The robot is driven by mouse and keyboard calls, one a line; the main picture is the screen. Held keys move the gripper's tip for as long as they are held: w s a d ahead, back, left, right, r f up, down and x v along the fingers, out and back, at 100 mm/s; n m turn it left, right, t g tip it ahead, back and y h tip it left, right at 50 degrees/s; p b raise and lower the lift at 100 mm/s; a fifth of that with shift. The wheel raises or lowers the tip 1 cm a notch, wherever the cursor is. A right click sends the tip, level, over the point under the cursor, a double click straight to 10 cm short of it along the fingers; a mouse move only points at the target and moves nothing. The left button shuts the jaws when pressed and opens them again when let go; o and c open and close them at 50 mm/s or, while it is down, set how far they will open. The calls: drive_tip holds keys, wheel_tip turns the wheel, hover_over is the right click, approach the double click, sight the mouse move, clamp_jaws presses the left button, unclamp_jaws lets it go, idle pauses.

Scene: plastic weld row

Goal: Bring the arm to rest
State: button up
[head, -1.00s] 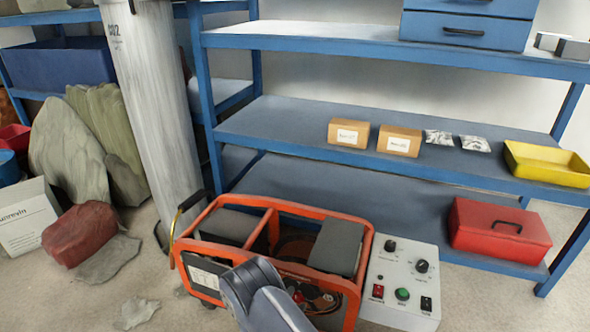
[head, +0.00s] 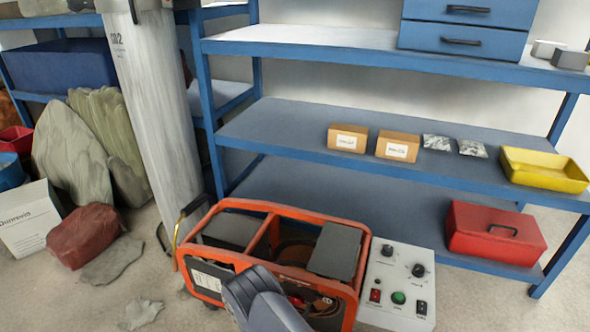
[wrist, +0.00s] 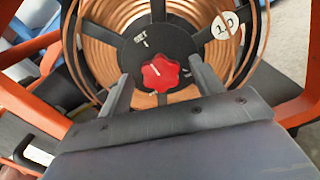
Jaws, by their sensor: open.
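My gripper (wrist: 160,67) is open in the wrist view, with one dark finger on each side of a red knob (wrist: 160,73). Nothing visible is clamped between the fingers, and I cannot tell whether either one touches the knob. The knob sits on the black hub of a copper-coloured coil (wrist: 112,20). In the head view my arm (head: 263,300) reaches down at the front of an orange-framed machine (head: 275,207). The fingers are not clearly visible there.
A grey control box (head: 397,285) stands right of the machine. A pale cylinder (head: 152,100) stands behind it at left, near stone slabs (head: 72,150). Blue shelving (head: 300,115) holds small boxes, a yellow tray (head: 543,170) and a red case (head: 494,233).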

drive_tip(key=shift+n+p, duration=0.95)
drive_tip(key=shift+n, duration=1.15)
drive_tip(key=shift+a, duration=0.1)
